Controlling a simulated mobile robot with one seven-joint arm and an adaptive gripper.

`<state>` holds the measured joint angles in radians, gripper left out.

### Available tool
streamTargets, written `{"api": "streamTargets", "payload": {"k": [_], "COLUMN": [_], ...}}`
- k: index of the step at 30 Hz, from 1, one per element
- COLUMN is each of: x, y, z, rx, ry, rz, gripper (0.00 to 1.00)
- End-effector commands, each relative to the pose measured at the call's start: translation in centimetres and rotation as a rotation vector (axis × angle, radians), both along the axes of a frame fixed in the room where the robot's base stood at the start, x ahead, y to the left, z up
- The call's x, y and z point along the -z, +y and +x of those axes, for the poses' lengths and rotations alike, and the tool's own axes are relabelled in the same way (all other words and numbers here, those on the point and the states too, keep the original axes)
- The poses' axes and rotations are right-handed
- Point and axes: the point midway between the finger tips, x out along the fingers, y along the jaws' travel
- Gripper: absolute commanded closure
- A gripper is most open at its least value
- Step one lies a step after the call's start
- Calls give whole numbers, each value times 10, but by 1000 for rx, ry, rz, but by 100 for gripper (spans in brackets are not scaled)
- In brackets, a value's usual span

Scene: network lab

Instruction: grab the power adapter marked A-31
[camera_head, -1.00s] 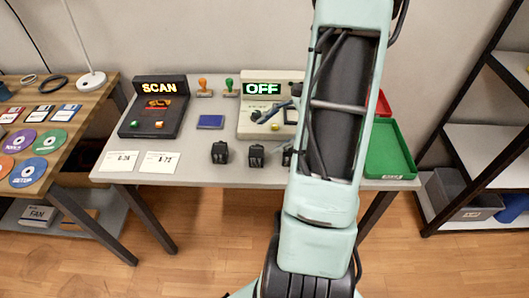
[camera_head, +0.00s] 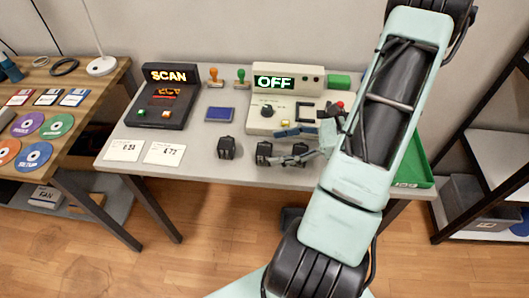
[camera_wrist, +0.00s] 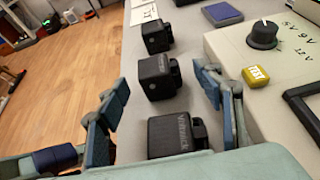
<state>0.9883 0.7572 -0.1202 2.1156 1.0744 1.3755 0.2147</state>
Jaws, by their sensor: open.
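Three black power adapters stand in a row on the grey table. In the head view I see the left one (camera_head: 227,147), the middle one (camera_head: 264,152) and the right one (camera_head: 298,150), partly hidden by my gripper (camera_head: 277,147). The wrist view shows the far one (camera_wrist: 156,36), the middle one (camera_wrist: 159,75) and the near one (camera_wrist: 177,137). The near one bears pale lettering that I cannot read; no A-31 mark is legible. My gripper (camera_wrist: 161,84) is open and empty, its fingers either side of the row.
A beige device with an OFF display (camera_head: 274,82) stands close behind the row. A SCAN console (camera_head: 172,75), two stamps, a blue pad (camera_head: 220,114) and two white cards (camera_head: 164,153) lie to the left. A green tray (camera_head: 416,170) is at the right, partly behind my arm.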

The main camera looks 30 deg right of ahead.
Motion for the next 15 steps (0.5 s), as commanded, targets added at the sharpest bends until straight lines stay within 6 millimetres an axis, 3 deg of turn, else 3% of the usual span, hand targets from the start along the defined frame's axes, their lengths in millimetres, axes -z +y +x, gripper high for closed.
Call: {"api": "streamTargets", "payload": {"k": [9, 15], "x": [18, 21], "y": [34, 39], "z": [21, 26], "rx": [-3, 0], "ry": [0, -1], "rz": [1, -1], "gripper": [39, 39]}}
